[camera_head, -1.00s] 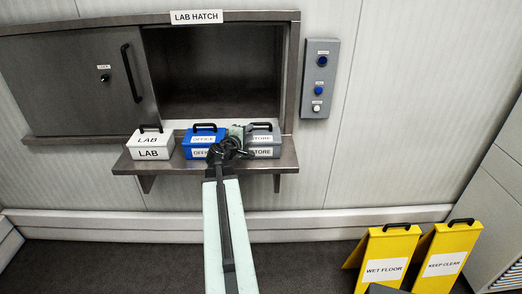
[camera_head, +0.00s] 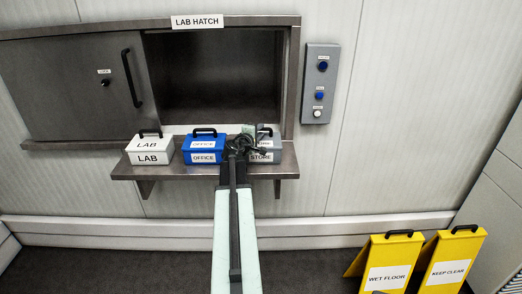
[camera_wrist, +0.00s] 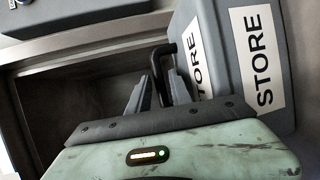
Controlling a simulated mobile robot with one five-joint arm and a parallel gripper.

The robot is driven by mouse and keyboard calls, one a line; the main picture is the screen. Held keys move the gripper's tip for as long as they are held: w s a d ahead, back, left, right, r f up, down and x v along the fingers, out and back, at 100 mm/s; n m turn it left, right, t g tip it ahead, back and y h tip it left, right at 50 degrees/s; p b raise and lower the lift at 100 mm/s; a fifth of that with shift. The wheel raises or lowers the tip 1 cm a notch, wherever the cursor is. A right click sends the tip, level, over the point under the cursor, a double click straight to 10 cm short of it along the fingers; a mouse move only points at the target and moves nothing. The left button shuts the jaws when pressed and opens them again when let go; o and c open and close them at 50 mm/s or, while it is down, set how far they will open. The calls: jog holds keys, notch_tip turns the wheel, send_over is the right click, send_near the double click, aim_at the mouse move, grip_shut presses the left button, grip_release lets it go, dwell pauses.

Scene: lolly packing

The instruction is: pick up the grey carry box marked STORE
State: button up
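The grey carry box (camera_head: 277,146) marked STORE stands at the right end of the hatch shelf, partly hidden by my arm in the head view. In the wrist view the grey box (camera_wrist: 233,60) fills the upper right, with two STORE labels. Its black handle (camera_wrist: 158,68) stands in front of my gripper (camera_wrist: 158,92). The two fingers are apart, one on each side of the handle as seen here. I cannot tell whether they touch it. In the head view my gripper is at the box, mostly hidden by my arm.
The blue OFFICE box (camera_head: 203,146) stands just left of the grey box, and the white LAB box (camera_head: 150,150) further left, all on the metal shelf (camera_head: 210,171). The hatch opening (camera_head: 215,75) behind is empty. A button panel (camera_head: 320,84) is on the wall at right.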

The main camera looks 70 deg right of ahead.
grip_shut()
dwell(1.4)
